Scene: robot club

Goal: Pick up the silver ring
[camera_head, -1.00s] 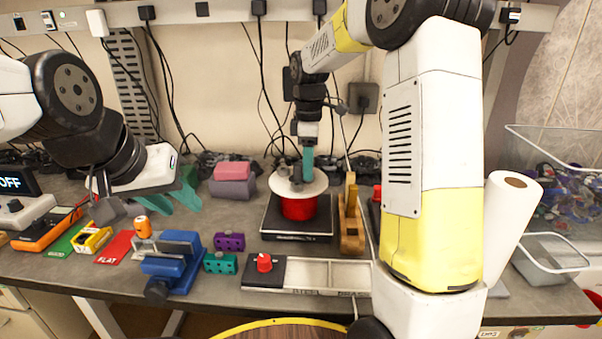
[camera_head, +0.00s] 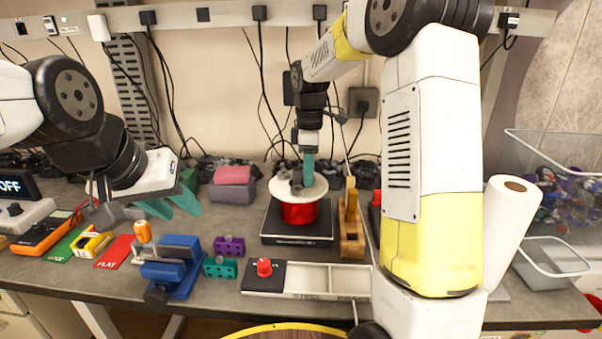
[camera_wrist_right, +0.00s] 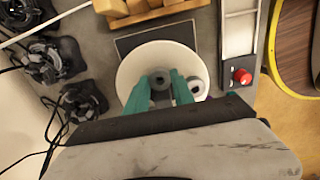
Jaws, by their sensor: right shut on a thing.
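My right gripper (camera_head: 308,172) points down over a round white dish (camera_head: 316,190) on a red base (camera_head: 300,213). In the right wrist view its teal fingers (camera_wrist_right: 161,88) are closed around a small grey ring-shaped piece, the silver ring (camera_wrist_right: 160,82), low at the dish. A second grey ring-like piece (camera_wrist_right: 197,88) lies in the dish beside the fingers. I cannot tell whether the held ring still touches the dish. My left gripper (camera_head: 182,204) is open and empty above the bench at the left.
The red base stands on a black scale (camera_head: 297,238). A wooden block (camera_head: 352,235) is right of it, and a long tray (camera_head: 325,280) with a red knob is in front.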

